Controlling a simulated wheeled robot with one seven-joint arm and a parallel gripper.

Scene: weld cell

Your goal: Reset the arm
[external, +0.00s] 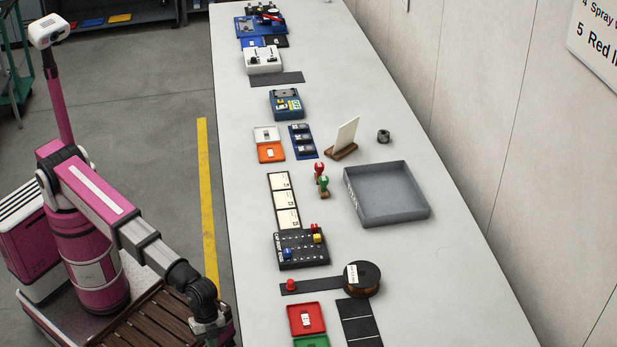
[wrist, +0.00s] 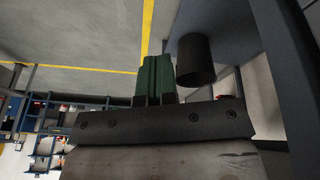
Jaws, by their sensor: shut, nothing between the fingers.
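My gripper (external: 209,327) is low at the left edge of the long table in the external view, beside the table rather than over it. My pink arm reaches forward and down from its column to this point. In the wrist view my gripper (wrist: 154,80) shows as green fingers pressed together with nothing between them. The wrist view looks across the floor, with the picture tilted. No object is in contact with the fingers.
The grey-white table (external: 440,290) holds a grey tray (external: 423,213), a brown spool (external: 362,280), a red tray (external: 320,329), a black connector board (external: 302,263) and an orange tray (external: 271,153). A yellow floor line (external: 207,210) runs along the table's left side. A wall bounds the right.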

